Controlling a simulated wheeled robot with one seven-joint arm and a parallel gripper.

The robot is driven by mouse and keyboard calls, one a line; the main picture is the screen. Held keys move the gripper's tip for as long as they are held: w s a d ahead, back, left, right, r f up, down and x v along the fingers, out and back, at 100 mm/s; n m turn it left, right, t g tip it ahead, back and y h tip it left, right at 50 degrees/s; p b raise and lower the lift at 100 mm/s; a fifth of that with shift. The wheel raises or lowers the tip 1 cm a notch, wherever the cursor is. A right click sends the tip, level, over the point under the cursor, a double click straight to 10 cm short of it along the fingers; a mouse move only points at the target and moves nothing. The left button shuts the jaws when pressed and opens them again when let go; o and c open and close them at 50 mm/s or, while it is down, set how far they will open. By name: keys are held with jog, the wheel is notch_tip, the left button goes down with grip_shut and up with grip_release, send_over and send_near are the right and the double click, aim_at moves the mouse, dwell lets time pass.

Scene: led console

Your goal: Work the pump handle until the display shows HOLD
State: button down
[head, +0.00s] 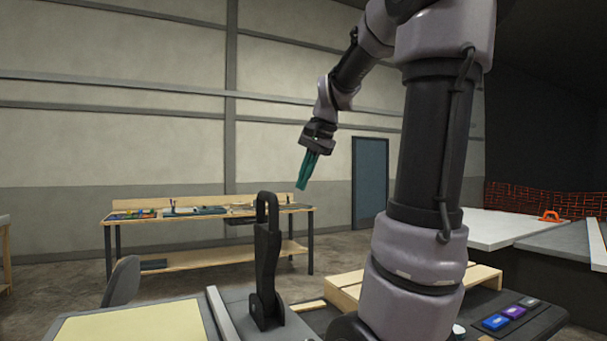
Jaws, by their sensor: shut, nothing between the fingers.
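The pump handle (267,255) is a dark upright lever with a loop at its top, standing on a dark pivot bracket at the bottom middle of the head view. My gripper (301,187) has teal fingers pointing down and is shut and empty. In the picture it is above and a little right of the handle's loop, apart from it. A display is not visible in this view; my arm covers part of the console. Blue, purple and grey buttons (513,312) sit on a dark panel at the lower right.
A pale yellow panel (135,328) lies at the lower left beside a grey rail (222,314). A wooden block (345,290) stands right of the handle, partly behind my arm. A workbench with tools (205,212) stands farther back. The air around the handle's top looks clear.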

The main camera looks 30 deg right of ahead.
aim_at(278, 213)
jog(key=w+a+f, duration=0.1)
jog(key=w, duration=0.1)
jog(key=w+a+f, duration=0.1)
jog(key=w+f, duration=0.1)
jog(key=w+a+f, duration=0.1)
jog(key=shift+w+f, duration=0.4)
jog(key=shift+w, duration=0.1)
